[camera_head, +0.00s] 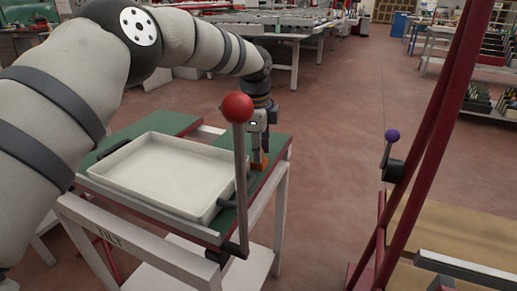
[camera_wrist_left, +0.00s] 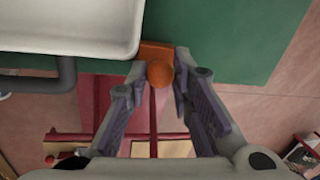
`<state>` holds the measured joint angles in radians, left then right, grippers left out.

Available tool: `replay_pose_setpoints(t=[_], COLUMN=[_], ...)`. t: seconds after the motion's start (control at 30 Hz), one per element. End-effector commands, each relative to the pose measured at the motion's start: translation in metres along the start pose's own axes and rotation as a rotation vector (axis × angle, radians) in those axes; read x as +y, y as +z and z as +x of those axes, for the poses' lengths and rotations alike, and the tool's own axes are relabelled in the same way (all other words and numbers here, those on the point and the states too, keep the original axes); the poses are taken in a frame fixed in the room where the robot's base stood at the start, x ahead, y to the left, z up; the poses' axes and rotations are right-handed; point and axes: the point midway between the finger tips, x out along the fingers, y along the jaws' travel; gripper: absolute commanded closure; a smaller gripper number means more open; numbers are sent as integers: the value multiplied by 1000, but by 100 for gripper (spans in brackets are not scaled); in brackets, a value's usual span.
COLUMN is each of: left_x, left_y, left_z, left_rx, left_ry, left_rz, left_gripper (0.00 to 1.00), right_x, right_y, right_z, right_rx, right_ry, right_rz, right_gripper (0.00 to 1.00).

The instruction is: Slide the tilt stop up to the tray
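The tilt stop is an orange block (camera_wrist_left: 155,50) with a round orange knob (camera_wrist_left: 159,74), on the green table top beside the white tray (camera_wrist_left: 60,35). In the head view the tilt stop (camera_head: 262,161) is small and partly hidden by my left gripper (camera_head: 259,142), right of the tray (camera_head: 165,165). In the wrist view my left gripper (camera_wrist_left: 160,70) has one finger against each side of the knob, with no clear gap. The block's left end appears right at the tray's edge; whether they touch I cannot tell. My right gripper is out of view.
A red-knobbed lever (camera_head: 238,108) stands at the front of the tilt table (camera_head: 272,155). A dark handle (camera_wrist_left: 67,80) juts from the tray near the stop. A purple-knobbed lever (camera_head: 392,135) and red frame bars (camera_head: 430,120) stand to the right. Open floor lies between.

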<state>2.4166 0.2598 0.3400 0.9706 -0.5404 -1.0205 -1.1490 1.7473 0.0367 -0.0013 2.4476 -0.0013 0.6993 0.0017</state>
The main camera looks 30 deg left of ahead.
Motion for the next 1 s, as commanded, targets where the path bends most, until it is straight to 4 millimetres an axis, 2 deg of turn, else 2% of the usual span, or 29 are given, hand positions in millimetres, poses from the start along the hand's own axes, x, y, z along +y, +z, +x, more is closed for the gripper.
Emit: replay_pose_setpoints(t=[0.03,0.07,0.4,0.47,0.7,0.8,1.0], left_x=[0,0,-1,-1,-1,-1,0], left_y=[0,0,0,0,0,0,0], left_z=[1,1,-5,-14,-78,-100,-119], left_rx=[0,0,1,0,0,0,0], left_ry=[0,0,-2,-4,-5,-3,-1], left_rz=[0,0,0,0,1,0,0], left_gripper=[65,59,59,59,59,59,59], right_x=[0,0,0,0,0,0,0], right_y=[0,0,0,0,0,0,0], right_z=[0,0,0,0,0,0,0], right_rx=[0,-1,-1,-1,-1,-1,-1], right_ry=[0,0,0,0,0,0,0], right_rz=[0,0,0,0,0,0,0], right_gripper=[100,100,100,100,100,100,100])
